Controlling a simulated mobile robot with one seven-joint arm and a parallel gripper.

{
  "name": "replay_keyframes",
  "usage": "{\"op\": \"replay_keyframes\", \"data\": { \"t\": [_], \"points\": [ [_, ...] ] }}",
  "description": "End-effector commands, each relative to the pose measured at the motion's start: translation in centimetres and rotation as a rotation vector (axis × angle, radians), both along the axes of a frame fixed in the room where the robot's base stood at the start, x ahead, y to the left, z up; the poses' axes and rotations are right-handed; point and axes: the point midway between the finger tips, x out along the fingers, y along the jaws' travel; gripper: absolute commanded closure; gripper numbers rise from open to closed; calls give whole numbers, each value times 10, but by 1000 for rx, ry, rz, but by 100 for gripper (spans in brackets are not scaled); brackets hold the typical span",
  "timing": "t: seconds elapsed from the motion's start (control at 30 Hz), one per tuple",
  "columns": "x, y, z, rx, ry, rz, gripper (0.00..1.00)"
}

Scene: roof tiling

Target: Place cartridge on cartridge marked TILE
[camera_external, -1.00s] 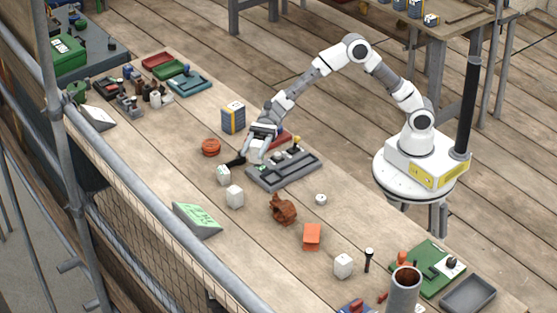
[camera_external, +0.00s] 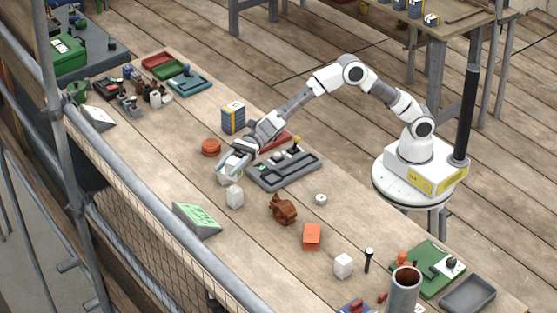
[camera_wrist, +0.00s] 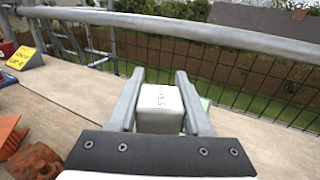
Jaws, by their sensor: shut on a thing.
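My gripper (camera_external: 232,166) is over the left part of the bench. In the wrist view its two grey fingers (camera_wrist: 160,108) are closed on a white block-shaped cartridge (camera_wrist: 158,122) with faint, unreadable lettering. In the outside view, a white block (camera_external: 229,177) shows at the fingertips. The fingers partly cover it, so I cannot tell whether it is the held cartridge or one on the bench below it. Another white block (camera_external: 235,197) stands just in front of my gripper. I cannot read a TILE mark on any block.
A grey tray (camera_external: 285,185) lies right of my gripper, and a blue box (camera_external: 233,117) stands behind. A round orange item (camera_external: 211,147) is close by. A green sloped panel (camera_external: 197,220) and brown piece (camera_external: 282,210) lie nearer the front. A rail (camera_wrist: 220,35) with mesh edges the bench.

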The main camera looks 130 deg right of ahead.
Motion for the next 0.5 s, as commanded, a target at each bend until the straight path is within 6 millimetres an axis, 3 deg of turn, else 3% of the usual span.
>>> {"op": "replay_keyframes", "data": {
  "t": [0.17,0.4,0.5],
  "points": [
    [4,4,-9,1,0,-1,100],
    [4,4,-43,2,1,0,100],
    [4,4,-43,0,-1,0,100]
  ]
}}
